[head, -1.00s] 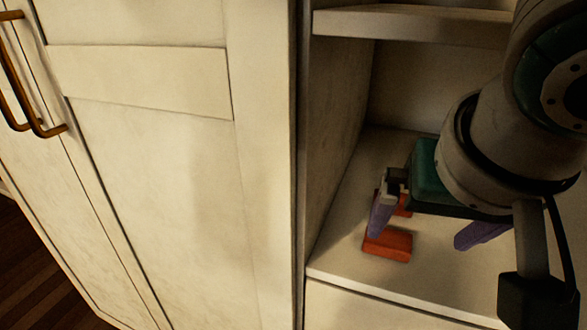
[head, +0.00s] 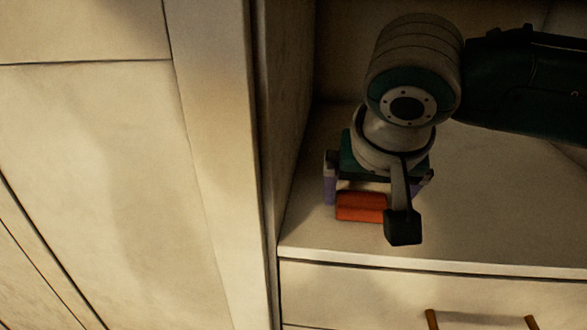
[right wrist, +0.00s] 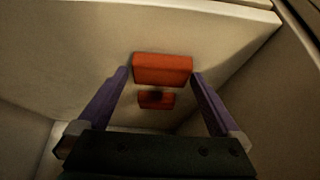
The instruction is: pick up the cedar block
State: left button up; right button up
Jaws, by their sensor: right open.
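An orange-red block (head: 360,207), which fits the cedar block, lies on the pale shelf (head: 480,225) of an open cabinet bay. In the right wrist view the block (right wrist: 162,66) shows larger, with a smaller orange-red piece (right wrist: 156,100) beside it and a dark gap or shadow between them. I cannot tell whether the two are joined. My right gripper (head: 375,190) is open above the shelf. Its purple fingers (right wrist: 160,76) stand to either side of the block, which is not gripped. In the head view my wrist hides part of the block. My left gripper is not in view.
A cabinet side panel (head: 285,120) rises close to the left of my right gripper. The shelf's front edge (head: 400,262) lies just in front of the block, with a drawer front (head: 370,290) below. The shelf to the right is clear.

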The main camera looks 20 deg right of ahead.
jog(key=shift+c, duration=0.2)
jog(key=c, duration=1)
jog(key=shift+c, duration=0.2)
